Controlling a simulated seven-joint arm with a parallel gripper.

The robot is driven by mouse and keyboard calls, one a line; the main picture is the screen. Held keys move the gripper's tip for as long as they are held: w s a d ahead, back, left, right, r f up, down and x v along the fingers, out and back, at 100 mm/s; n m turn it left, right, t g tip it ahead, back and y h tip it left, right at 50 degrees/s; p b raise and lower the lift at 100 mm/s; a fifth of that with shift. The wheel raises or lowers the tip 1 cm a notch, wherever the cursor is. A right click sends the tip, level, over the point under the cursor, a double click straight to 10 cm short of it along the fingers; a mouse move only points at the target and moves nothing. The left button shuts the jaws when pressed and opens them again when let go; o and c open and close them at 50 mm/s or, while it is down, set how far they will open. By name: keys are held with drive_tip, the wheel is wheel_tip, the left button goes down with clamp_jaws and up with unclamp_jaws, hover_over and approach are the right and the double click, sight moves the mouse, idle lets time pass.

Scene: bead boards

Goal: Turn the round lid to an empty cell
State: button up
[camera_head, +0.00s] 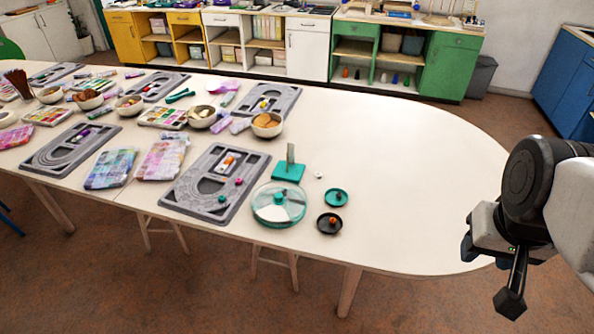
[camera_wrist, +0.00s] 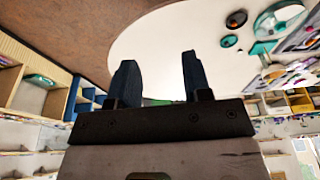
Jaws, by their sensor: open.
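The round lid (camera_head: 279,204) is a clear disc with a teal rim on a round box near the front edge of the table. A pale wedge shows on its front half; I cannot make out what the cells hold. The box also shows upside down at the upper right of the wrist view (camera_wrist: 281,18). My gripper (camera_head: 511,277) is at the right, beyond the table's rounded end and well apart from the lid. In the wrist view its two fingers (camera_wrist: 158,80) stand apart with nothing between them.
A teal dish (camera_head: 335,197) and a black dish (camera_head: 329,223) sit right of the round box. A teal stand (camera_head: 289,170) is behind it, with a small white bead (camera_head: 319,175) nearby. A grey bead board (camera_head: 200,205) lies left. The table's right end (camera_head: 430,190) is clear.

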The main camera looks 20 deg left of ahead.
drive_tip(key=shift+o, duration=0.4)
drive_tip(key=shift+o, duration=0.6)
drive_tip(key=w+a+f+n+g, duration=0.1)
drive_tip(key=w+a+f, duration=0.2)
drive_tip(key=w+a, duration=0.75)
drive_tip(key=w+a+f, duration=0.3)
drive_tip(key=w+a, duration=0.5)
drive_tip(key=w, duration=0.6)
drive_tip(key=shift+n+g, duration=0.5)
drive_tip(key=shift+g, duration=0.3)
drive_tip(key=w+a+f, duration=0.3)
drive_tip(key=a+f, duration=0.3)
drive_tip(key=a, duration=0.2)
drive_tip(key=w+a+f, duration=0.3)
drive_tip(key=a+f, duration=0.3)
drive_tip(key=a, duration=0.3)
drive_tip(key=w+a+f, duration=0.3)
drive_tip(key=a+f, duration=0.4)
drive_tip(key=a, duration=0.2)
drive_tip(key=shift+a, duration=0.1)
drive_tip(key=shift+a+f, duration=0.25)
